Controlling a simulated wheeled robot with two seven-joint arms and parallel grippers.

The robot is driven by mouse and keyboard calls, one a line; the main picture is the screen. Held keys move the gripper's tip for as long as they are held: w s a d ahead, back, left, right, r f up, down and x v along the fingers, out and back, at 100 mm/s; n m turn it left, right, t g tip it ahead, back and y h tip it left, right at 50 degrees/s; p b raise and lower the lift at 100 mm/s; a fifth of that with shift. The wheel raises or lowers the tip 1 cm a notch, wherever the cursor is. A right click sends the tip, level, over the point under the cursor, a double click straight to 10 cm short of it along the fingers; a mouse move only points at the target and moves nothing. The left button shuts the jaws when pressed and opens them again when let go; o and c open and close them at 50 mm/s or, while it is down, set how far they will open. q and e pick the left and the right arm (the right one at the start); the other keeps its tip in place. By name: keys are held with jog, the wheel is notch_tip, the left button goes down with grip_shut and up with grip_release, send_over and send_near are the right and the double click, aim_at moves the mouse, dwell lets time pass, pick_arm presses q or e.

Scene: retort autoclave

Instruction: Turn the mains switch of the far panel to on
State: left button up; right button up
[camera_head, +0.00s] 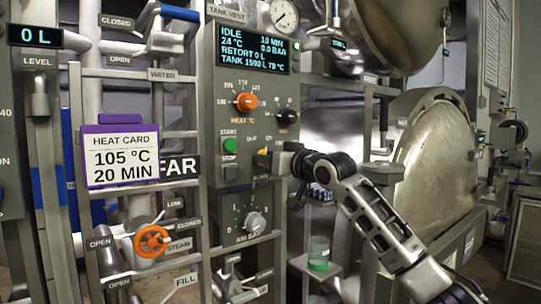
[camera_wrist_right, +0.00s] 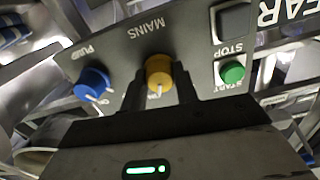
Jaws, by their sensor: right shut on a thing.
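The far panel (camera_head: 240,108) stands in the middle of the head view, with a FAR sign (camera_head: 179,167) to its left. Its yellow mains switch (camera_head: 261,159) is at the panel's lower right, mostly behind my right gripper (camera_head: 274,161). In the right wrist view the yellow switch (camera_wrist_right: 158,72) sits under the MAINS label, between the two dark fingers of my right gripper (camera_wrist_right: 160,88), which is shut on it. A pale mark shows at the switch's lower edge. The small lettering there is partly hidden, so its setting is hard to read. My left gripper is not in view.
A blue PUMP knob (camera_wrist_right: 91,82) and a green START button (camera_wrist_right: 232,73) flank the switch. An orange HEAT knob (camera_head: 246,102) is above. A beaker of green liquid (camera_head: 318,252) stands on a shelf below. Pipes and an orange valve wheel (camera_head: 152,241) are left.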

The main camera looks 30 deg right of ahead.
pick_arm(q)
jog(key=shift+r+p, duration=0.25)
jog(key=shift+p, duration=0.05)
pick_arm(e)
jog(key=shift+m, duration=0.9)
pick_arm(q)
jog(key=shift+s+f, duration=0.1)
pick_arm(e)
jog(key=o, duration=1)
jog(key=shift+s, duration=0.15)
pick_arm(q)
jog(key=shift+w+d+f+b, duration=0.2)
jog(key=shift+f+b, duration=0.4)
jog(key=shift+b, duration=0.95)
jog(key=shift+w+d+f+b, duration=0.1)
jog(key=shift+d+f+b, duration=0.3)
jog(key=shift+b, duration=1.1)
pick_arm(e)
jog(key=shift+s+d, duration=0.2)
jog(key=shift+s, duration=2.4)
jog(key=shift+s+d, duration=0.25)
jog(key=shift+s, duration=2.4)
jog(key=shift+s+d, duration=0.2)
jog(key=shift+s, duration=2.4)
